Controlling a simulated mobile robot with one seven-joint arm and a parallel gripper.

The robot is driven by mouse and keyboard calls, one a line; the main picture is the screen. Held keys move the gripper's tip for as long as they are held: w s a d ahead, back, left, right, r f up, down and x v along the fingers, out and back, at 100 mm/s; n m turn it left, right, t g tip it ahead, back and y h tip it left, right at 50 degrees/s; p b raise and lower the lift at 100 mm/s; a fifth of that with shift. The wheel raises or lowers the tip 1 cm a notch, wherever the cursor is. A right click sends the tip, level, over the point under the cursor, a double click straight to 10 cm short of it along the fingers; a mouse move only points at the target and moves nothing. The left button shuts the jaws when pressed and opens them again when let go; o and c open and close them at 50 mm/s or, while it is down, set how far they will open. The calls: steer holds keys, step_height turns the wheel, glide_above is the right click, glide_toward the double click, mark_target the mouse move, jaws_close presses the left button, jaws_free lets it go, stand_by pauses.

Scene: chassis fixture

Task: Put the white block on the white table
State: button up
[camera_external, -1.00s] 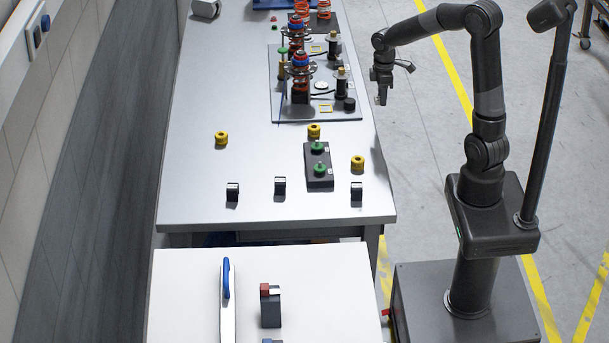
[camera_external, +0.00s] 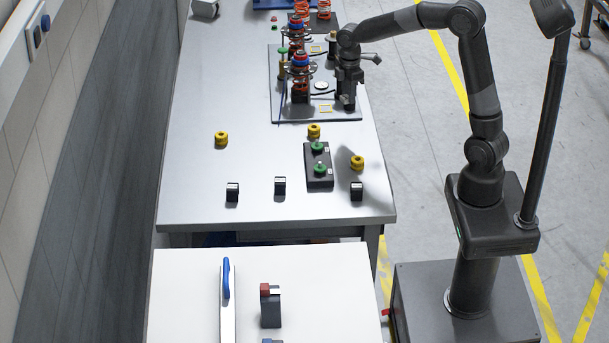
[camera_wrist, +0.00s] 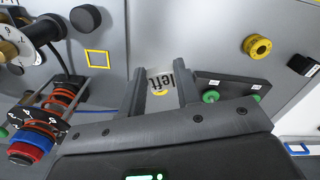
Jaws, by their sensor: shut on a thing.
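My gripper (camera_external: 346,103) is over the near right part of the grey fixture plate in the external view. I take this piece to be the white block (camera_wrist: 160,76). It is partly hidden by the fingers and I cannot make it out in the external view. The white table (camera_external: 190,290) stands at the bottom left of the external view, in front of the metal workbench (camera_external: 200,185).
The workbench holds spring assemblies (camera_external: 301,75), yellow rings (camera_external: 221,138), a box with green buttons (camera_external: 319,165) and small black blocks (camera_external: 280,186).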

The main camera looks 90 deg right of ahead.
steer(key=w+a+n, duration=0.5)
steer(key=w+a, duration=0.8)
steer(key=w, duration=0.1)
steer(key=n, duration=0.9)
glide_above(287, 291)
steer(key=f, duration=0.9)
steer(key=shift+d+f, duration=0.15)
steer(key=shift+d, duration=0.25)
steer(key=shift+a+f, duration=0.3)
steer(key=shift+a, duration=0.1)
steer(key=shift+f, duration=1.95)
steer(key=shift+f, duration=0.15)
